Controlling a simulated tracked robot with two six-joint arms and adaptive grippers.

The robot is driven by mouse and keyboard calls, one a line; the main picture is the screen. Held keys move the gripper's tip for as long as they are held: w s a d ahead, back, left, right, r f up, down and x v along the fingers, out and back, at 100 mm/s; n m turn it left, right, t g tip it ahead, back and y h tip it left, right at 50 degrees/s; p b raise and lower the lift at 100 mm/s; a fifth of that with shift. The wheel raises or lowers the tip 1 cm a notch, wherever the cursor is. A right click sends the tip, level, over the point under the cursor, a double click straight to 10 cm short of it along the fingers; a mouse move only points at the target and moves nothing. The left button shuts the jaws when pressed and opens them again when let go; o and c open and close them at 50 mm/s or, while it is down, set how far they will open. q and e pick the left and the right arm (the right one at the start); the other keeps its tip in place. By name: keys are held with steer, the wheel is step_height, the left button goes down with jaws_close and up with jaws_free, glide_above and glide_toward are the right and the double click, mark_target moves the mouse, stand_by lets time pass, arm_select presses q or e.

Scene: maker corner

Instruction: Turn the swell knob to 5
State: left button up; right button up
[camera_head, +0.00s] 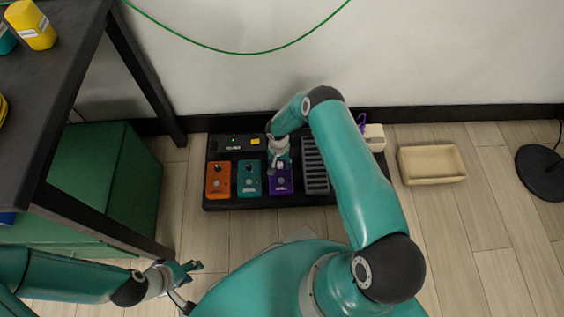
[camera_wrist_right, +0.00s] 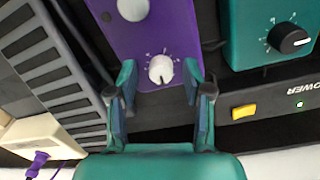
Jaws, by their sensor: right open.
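A purple pedal (camera_head: 281,183) lies on the black pedal board; its lettering is too small to read surely. In the right wrist view the purple pedal (camera_wrist_right: 139,37) carries a white knob (camera_wrist_right: 161,70) with small tick marks around it. The knob's pointer seems to face the lower edge of that view; the numbers are not readable. My right gripper (camera_wrist_right: 160,82) is open, with its fingers on either side of the knob and apart from it. In the head view my right gripper (camera_head: 278,165) is over the pedal's far end. My left gripper (camera_head: 187,268) is away at lower left.
The pedal board (camera_head: 225,205) also holds an orange pedal (camera_head: 218,180), a teal pedal (camera_head: 249,178), a power unit with a yellow switch (camera_wrist_right: 244,111) and a grey ribbed pedal (camera_head: 314,166). A beige tray (camera_head: 432,164) stands to the right. A dark table (camera_head: 75,70) stands left.

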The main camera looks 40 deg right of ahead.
jaws_close()
steer(key=shift+n+b, duration=0.3)
steer(key=shift+b, duration=0.1)
steer(key=shift+d, duration=0.1)
jaws_free()
step_height(320, 180, up, 12)
steer(key=shift+w+a, duration=0.15)
steer(key=shift+a, duration=0.1)
stand_by(0.4)
